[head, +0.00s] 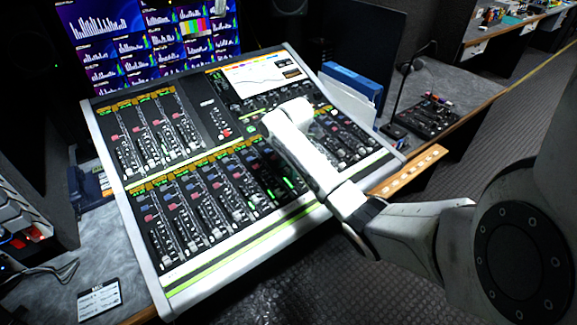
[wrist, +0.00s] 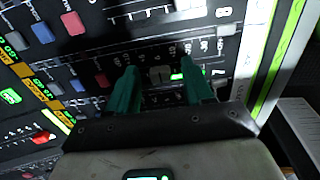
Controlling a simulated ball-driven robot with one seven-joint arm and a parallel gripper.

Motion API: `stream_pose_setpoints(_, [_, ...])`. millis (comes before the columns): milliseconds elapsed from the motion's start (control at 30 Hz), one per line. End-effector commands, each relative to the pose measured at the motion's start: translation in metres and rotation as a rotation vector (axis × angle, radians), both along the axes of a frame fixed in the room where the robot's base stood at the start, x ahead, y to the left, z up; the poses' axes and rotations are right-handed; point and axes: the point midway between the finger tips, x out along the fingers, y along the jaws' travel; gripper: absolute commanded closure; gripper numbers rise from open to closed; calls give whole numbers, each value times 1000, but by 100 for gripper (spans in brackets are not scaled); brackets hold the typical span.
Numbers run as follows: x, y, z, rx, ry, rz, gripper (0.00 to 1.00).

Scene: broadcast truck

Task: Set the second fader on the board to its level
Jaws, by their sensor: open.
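The mixing board (head: 290,228) is a white-edged sloping console with rows of fader strips. In the head view, my arm reaches over its middle-right part and hides some strips; my fingertips are hidden there. In the wrist view, my gripper (wrist: 160,88) is open, with two green fingers over a dark fader strip. Numbered scale marks run along this strip. Another light fader cap (wrist: 183,6) shows on the neighbouring strip. I cannot tell which strip is the second one.
Screens (head: 150,40) stand behind the board. A printed white card (head: 99,300) lies on the desk at bottom left. A blue binder (head: 350,80), a small desk microphone unit (head: 425,115) and a wooden strip (head: 408,171) are at the right.

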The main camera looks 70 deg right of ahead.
Motion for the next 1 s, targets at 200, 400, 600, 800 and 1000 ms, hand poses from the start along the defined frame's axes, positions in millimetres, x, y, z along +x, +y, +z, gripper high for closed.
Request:
stream_pose_setpoints(200, [0,0,0,0,0,0,67])
stream_pose_setpoints(400, [0,0,0,0,0,0,86])
stream_pose_setpoints(600, [0,0,0,0,0,0,100])
stream_pose_setpoints(800, [0,0,1,0,0,0,100])
stream_pose_setpoints(1000, [-2,2,2,1,-1,0,100])
